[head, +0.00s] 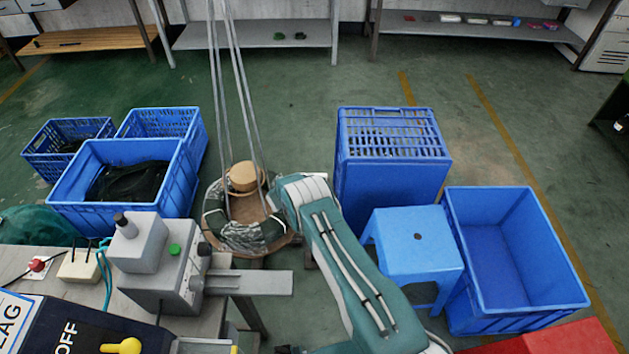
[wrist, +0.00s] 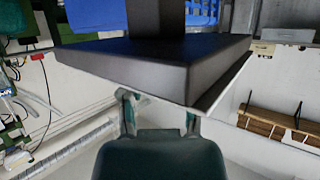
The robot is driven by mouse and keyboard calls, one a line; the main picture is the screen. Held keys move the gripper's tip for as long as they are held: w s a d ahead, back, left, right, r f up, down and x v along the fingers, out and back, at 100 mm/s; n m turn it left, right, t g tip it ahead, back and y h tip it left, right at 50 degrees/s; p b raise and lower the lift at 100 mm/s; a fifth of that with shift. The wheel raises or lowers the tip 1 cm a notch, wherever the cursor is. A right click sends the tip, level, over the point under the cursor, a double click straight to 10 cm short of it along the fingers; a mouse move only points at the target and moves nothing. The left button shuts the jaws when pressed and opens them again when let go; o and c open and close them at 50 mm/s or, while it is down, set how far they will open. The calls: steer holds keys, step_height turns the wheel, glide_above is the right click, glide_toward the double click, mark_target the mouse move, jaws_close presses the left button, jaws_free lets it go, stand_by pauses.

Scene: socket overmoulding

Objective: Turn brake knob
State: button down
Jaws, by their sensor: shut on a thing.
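A grey machine box (head: 160,280) stands on the bench at the left in the head view. A dark round knob (head: 204,249) sits on its right side, and another dark knob (head: 122,220) is on the upper block. I cannot tell which is the brake knob. In the wrist view my gripper's two fingers (wrist: 160,112) reach up to the lower edge of a dark grey slab (wrist: 150,65) with a post above it. The gripper is shut on this slab, though the contact is partly hidden. In the head view my gripper cannot be made out.
A grey bar (head: 250,283) juts right from the machine. Blue crates (head: 110,210) stand at the left; a blue stool (head: 415,245) and an empty blue crate (head: 515,260) stand at the right.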

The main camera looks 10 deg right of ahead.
steer(key=shift+a, duration=0.1)
steer(key=shift+c, duration=1.5)
jaws_free()
steer(key=v, duration=1.2)
